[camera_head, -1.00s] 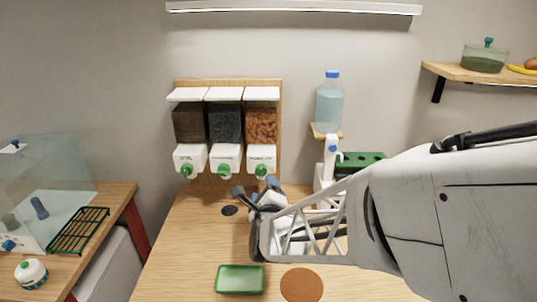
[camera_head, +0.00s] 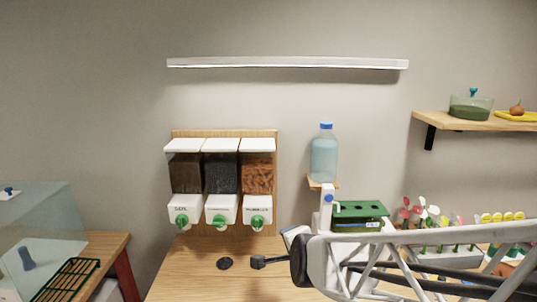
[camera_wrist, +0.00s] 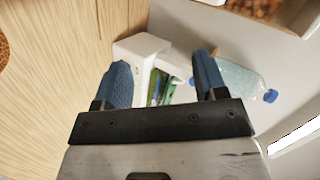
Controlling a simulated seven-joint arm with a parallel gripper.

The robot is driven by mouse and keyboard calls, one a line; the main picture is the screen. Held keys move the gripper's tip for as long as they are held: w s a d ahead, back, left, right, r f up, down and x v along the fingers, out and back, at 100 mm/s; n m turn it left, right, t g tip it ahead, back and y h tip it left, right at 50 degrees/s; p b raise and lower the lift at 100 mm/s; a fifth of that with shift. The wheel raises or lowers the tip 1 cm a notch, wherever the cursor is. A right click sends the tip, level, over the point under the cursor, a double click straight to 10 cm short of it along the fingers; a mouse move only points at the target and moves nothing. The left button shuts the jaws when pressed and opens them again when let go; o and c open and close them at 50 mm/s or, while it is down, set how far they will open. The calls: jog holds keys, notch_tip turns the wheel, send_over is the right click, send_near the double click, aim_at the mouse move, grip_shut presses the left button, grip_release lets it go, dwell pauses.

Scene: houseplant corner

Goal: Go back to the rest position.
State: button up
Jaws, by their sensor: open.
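My gripper (camera_head: 272,246) is above the wooden table, below and just right of the dispensers in the head view. In the wrist view my gripper (camera_wrist: 160,60) shows two blue fingers spread apart, with nothing between them. A white stand, a green item and the water bottle (camera_wrist: 240,80) appear beyond the fingers there. My arm reaches in from the right side of the head view and hides part of the table.
Three dispensers (camera_head: 221,174) with green knobs hang on a wooden board. The water bottle (camera_head: 323,158) sits on a small ledge, near a green-topped box (camera_head: 360,210). A dark disc (camera_head: 225,263) lies on the table (camera_head: 190,270). Flowers (camera_head: 428,215) stand behind my arm.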

jog(key=s+d+r+n+g+h, duration=0.1)
jog(key=s+d+n+g, duration=0.3)
jog(key=s, duration=0.7)
jog(key=s+d+r+n+g+h, duration=0.1)
jog(key=s+d+r+n+g, duration=0.1)
jog(key=s+d+n+g, duration=0.3)
jog(key=s+d+n, duration=0.3)
jog(key=s, duration=0.3)
jog(key=shift+s+d+r+n+h, duration=0.2)
jog(key=shift+d+r+n+h, duration=0.05)
jog(key=shift+r+n+h, duration=0.05)
jog(key=shift+w, duration=0.15)
dwell(1.9)
